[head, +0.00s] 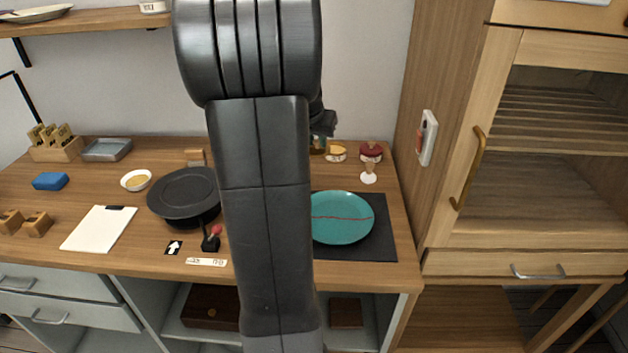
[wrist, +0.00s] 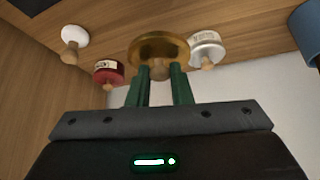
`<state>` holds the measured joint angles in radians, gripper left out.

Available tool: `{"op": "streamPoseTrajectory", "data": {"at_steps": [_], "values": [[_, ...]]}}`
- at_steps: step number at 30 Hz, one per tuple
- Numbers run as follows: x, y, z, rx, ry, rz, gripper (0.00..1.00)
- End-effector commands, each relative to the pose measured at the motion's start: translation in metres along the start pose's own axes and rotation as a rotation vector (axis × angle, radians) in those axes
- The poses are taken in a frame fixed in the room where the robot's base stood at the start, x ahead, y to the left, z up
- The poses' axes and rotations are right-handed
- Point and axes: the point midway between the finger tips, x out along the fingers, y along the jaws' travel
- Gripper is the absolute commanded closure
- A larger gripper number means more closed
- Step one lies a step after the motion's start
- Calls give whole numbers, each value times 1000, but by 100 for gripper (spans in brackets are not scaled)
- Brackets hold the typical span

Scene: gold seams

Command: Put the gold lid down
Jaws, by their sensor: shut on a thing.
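The gold lid (wrist: 148,51) is a round golden disc with a small wooden knob, seen near the top middle of the wrist view. My gripper (wrist: 159,70) has its two green fingers shut on this knob, one on each side. I cannot tell whether the lid touches the surface beyond it.
A teal plate (head: 342,217) lies on a dark mat (head: 384,240). A dark round pan-like object (head: 182,194) stands left of my arm.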

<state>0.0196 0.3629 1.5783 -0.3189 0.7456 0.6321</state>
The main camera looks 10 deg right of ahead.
Motion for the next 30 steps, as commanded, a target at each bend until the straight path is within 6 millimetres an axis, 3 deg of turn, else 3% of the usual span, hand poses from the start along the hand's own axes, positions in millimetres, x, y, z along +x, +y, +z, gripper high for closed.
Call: {"op": "streamPoseTrajectory", "data": {"at_steps": [6,18,30], "values": [[37,0,22,-2,-5,1,100],[74,1,43,-1,-5,2,100],[80,0,46,0,-2,0,100]]}}
